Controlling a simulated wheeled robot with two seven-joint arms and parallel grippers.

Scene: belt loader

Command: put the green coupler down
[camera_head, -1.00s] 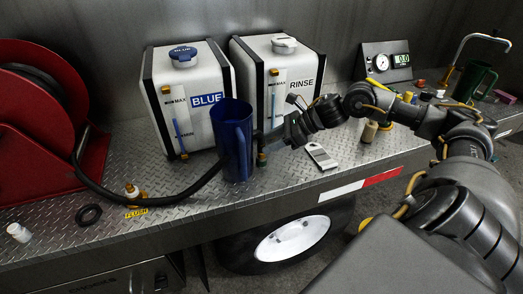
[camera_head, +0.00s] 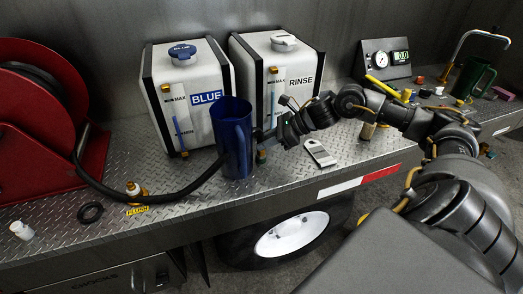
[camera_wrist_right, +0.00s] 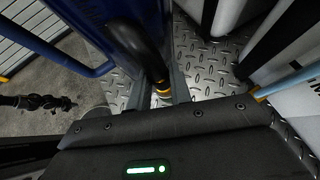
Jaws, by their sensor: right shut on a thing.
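The green coupler (camera_head: 262,157) hangs at the end of the black hose, just right of the blue jug (camera_head: 232,140), low over the deck or touching it; I cannot tell which. My right gripper (camera_head: 266,137) is shut on it near the hose end. In the right wrist view the black hose (camera_wrist_right: 138,45) runs down between the fingers (camera_wrist_right: 160,88), with a brass-coloured ring below. The green part is hidden there. My left gripper is not in view.
The BLUE tank (camera_head: 205,95) and RINSE tank (camera_head: 300,75) stand close behind. A grey scraper-like plate (camera_head: 320,153) lies to the right. The deck's front edge is near.

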